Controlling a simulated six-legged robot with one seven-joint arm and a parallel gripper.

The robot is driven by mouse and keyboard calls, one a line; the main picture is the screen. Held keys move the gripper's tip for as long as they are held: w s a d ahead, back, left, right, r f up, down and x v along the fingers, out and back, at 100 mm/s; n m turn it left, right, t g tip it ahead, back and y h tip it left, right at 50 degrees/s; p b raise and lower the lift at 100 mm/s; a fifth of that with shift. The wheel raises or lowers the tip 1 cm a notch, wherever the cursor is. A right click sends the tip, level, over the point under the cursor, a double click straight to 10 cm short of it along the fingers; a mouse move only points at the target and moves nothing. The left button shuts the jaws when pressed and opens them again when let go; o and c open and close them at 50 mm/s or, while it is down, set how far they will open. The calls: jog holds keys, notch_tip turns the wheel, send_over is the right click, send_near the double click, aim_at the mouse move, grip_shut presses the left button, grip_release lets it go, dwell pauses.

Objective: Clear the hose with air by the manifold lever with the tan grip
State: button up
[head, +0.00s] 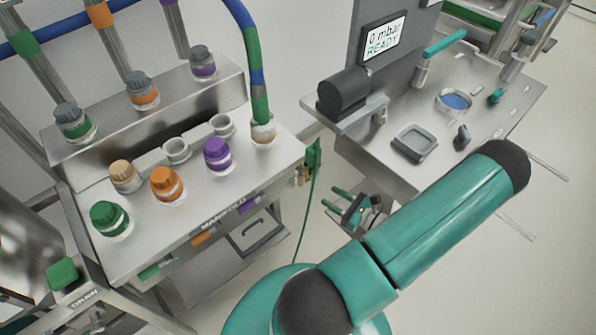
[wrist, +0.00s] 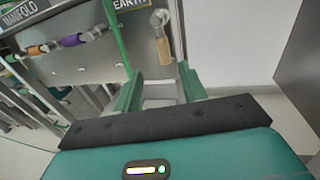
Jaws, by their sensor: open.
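The lever with the tan grip (wrist: 163,50) hangs from a metal pivot on the manifold's (head: 215,200) front, near the EARTH label, in the wrist view. Its grip points down. My gripper (wrist: 160,90) is open and empty, and its two green fingers stand either side of the tan grip in the picture, with the grip beyond them. I cannot tell the exact gap. In the head view my gripper (head: 337,202) is right of the manifold's right end. A blue hose (head: 238,15) with a green lower section runs down to a tan-collared port (head: 263,133) on the manifold top.
Levers with orange (wrist: 37,49) and purple (wrist: 71,41) grips are left of the tan one. A green cable (head: 306,215) hangs at the manifold's right corner. A metal bench (head: 480,120) with a READY display (head: 384,38) stands at right. Capped ports cover the manifold top.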

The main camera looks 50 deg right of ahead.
aim_at(301, 178)
jog(key=w, duration=1.3)
jog(key=shift+w+d+f, duration=0.15)
jog(key=shift+d, duration=0.1)
grip_shut()
